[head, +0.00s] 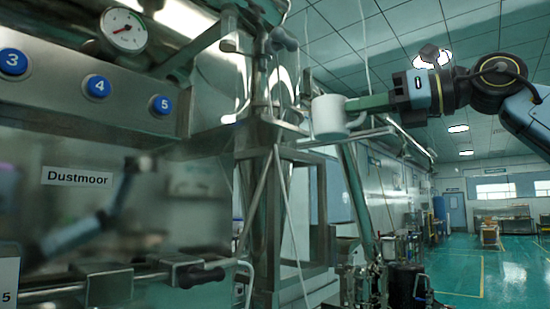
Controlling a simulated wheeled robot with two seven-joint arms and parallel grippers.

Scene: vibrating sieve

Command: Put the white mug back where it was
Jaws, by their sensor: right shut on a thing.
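The white mug (327,117) is upright near the top middle of the head view, in front of the machine's metal frame. My right gripper (350,106) reaches in from the right, with its green fingers shut on the mug at its right side. The mug's handle shows at its lower right. A small metal ledge (345,138) lies just below the mug; I cannot tell whether the mug touches it. My left gripper is not directly in view; only a blurred arm reflection shows in the steel panel.
A steel panel with blue buttons (97,87), a round gauge (123,29) and a "Dustmoor" label (77,177) fills the left. Metal posts and struts stand below the mug. The green floor (500,272) at the right is mostly open.

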